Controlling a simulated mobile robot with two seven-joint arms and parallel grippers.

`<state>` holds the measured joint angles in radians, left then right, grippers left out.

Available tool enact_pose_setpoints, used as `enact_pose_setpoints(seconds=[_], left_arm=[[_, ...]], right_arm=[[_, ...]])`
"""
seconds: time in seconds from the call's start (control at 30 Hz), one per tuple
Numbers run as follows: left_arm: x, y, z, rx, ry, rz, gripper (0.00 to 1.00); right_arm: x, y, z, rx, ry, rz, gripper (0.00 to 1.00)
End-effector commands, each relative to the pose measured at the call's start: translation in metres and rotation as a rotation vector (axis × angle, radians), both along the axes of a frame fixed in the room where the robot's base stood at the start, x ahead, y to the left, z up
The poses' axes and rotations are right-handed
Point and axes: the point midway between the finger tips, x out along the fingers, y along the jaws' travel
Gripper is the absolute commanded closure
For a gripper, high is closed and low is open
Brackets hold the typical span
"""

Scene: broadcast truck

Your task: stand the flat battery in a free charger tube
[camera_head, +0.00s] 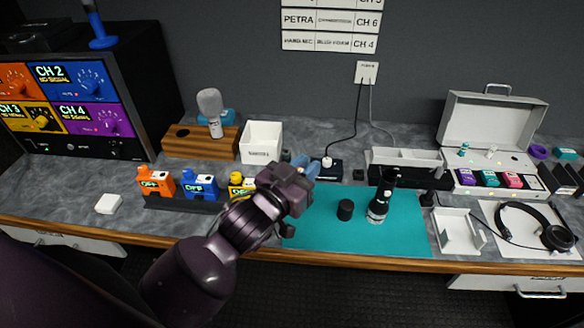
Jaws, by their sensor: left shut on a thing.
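My left gripper (305,168) is shut just left of the black charger (326,171) at the back of the counter. What it holds is hidden by the jaws and wrist; it is most likely the flat battery. A small white-topped piece (327,162) stands up at the charger, right beside the fingertips. I cannot tell whether it is a battery in a tube, and the tubes are too small to make out. A black microphone body (380,198) stands on the teal mat (405,230), with a short black cylinder (345,210) beside it. My right gripper is out of view.
A white bin (261,143) and a wooden microphone stand (180,142) are behind my left arm. Orange, blue and yellow packs (200,184) stand in a row at left. A grey tray (405,158), an open case (490,122) and headphones (537,225) are at right.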

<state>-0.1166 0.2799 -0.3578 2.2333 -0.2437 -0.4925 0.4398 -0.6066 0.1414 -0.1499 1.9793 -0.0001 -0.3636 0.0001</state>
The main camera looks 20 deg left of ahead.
Motion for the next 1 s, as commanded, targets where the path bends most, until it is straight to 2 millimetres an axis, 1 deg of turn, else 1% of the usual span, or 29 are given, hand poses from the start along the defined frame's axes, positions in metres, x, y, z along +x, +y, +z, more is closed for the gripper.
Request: enact_pose_setpoints(seconds=[0.1,0.3,0.5,0.6,0.77,0.87,1.0], left_arm=[[-0.002,-0.021,0.019,0.005,-0.006,-0.106,1.0],[-0.007,-0.055,0.045,0.006,-0.004,-0.273,1.0],[-0.01,-0.08,0.063,0.003,-0.003,-0.389,1.0],[-0.011,-0.087,0.069,0.003,-0.002,-0.424,1.0],[-0.011,-0.093,0.072,0.002,0.0,-0.457,1.0],[-0.009,-0.096,0.07,0.005,0.0,-0.482,1.0],[0.0,-0.103,0.059,0.008,0.002,-0.549,1.0]], right_arm=[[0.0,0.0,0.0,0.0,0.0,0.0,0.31],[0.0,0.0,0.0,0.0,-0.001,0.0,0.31],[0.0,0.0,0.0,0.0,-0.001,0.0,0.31],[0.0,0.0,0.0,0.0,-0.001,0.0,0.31],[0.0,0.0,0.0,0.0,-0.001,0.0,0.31],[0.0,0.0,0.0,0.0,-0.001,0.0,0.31],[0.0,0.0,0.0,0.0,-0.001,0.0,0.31]])
